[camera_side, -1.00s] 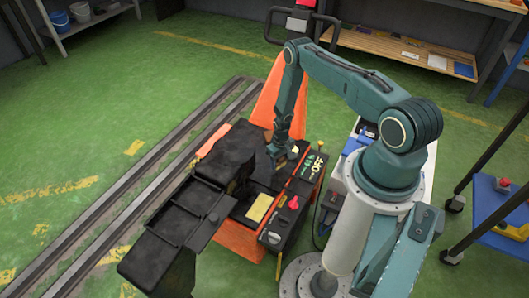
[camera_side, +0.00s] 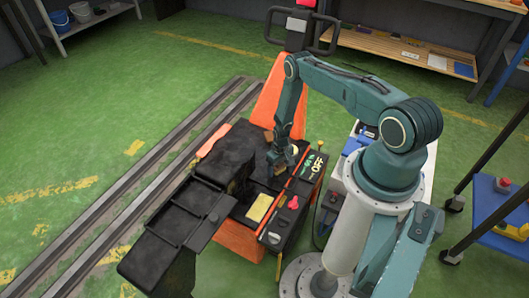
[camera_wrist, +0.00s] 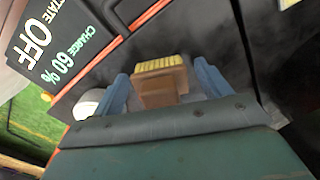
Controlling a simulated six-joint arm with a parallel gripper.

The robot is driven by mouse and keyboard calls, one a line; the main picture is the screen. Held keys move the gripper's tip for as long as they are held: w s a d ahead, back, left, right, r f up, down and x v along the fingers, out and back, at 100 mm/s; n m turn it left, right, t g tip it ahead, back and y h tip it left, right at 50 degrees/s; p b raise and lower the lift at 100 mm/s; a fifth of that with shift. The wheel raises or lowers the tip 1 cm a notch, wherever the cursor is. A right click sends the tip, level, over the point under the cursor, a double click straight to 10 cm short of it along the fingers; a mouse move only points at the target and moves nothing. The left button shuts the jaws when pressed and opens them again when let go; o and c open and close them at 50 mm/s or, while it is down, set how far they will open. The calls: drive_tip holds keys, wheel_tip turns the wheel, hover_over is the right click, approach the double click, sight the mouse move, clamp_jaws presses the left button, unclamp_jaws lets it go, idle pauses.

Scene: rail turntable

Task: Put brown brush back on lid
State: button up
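The brown brush (camera_wrist: 158,90), a brown block with yellow bristles, is between the two blue fingers of my gripper (camera_wrist: 160,84) in the wrist view. A narrow gap shows on each side of it, so the fingers look open around it. In the side view my gripper (camera_side: 280,160) points down at the dark top of the orange-based machine, with a small tan patch of the brush at its tips. A black surface (camera_wrist: 205,28) lies beyond the brush; whether the brush touches it is unclear. I cannot tell for sure which black part is the lid.
A dark panel (camera_wrist: 60,35) with "OFF" and "CHARGE 60%" lettering and a pale round knob (camera_wrist: 88,103) are close by on the left.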

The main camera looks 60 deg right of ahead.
drive_tip(key=shift+r, duration=0.15)
drive_tip(key=shift+r, duration=6)
